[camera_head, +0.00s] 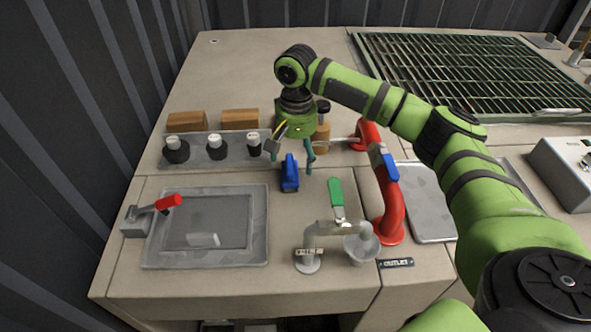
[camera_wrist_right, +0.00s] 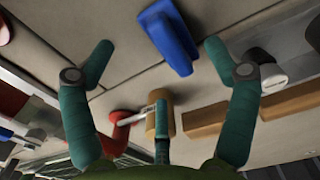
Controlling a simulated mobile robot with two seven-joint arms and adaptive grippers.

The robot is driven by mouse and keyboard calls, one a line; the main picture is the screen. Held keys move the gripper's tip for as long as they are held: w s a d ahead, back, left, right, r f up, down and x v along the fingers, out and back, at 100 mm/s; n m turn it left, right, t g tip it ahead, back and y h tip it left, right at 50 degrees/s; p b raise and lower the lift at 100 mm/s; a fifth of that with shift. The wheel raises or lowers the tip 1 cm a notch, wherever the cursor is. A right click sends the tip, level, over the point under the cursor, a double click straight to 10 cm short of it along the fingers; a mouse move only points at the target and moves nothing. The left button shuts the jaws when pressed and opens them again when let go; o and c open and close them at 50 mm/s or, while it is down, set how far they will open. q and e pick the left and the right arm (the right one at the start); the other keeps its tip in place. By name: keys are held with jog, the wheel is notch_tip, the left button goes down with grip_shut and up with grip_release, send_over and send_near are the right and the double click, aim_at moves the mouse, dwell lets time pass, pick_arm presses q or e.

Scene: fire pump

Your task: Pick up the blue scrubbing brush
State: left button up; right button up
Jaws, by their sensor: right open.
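The blue scrubbing brush (camera_head: 289,173) lies on the beige worktop, right of the grey framed tray. In the right wrist view the brush (camera_wrist_right: 170,38) appears at the top, beyond the fingertips and a little right of centre. My right gripper (camera_head: 292,157) points down just behind and above the brush, fingers spread. It also shows in the right wrist view (camera_wrist_right: 160,58), open and empty, with the brush apart from both fingers. My left gripper is not seen.
A red pipe (camera_head: 389,205) with a blue handle stands right of the brush. A green-handled tap (camera_head: 336,195) stands in front. Several knobs (camera_head: 216,147) and wooden blocks (camera_head: 240,120) lie behind left. A grey tray (camera_head: 260,225) with a red lever (camera_head: 169,202) lies left.

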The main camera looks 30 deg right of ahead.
jog(key=f, duration=0.2)
jog(key=shift+a+f, duration=0.25)
jog(key=shift+f, duration=0.15)
jog(key=shift+w+f+p, duration=0.2)
jog(key=shift+f+p, duration=0.1)
jog(key=shift+f, duration=1.35)
jog(key=shift+d, duration=0.1)
jog(key=c, duration=1.3)
jog(key=shift+c, duration=0.6)
jog(key=shift+r, duration=2)
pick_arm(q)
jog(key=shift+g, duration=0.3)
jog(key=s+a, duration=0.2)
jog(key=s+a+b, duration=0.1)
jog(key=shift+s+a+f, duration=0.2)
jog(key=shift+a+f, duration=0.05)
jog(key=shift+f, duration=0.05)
pick_arm(e)
jog(key=s+d+r, duration=0.6)
jog(key=s+r, duration=0.1)
jog(key=s, duration=0.3)
jog(key=shift+d, duration=0.1)
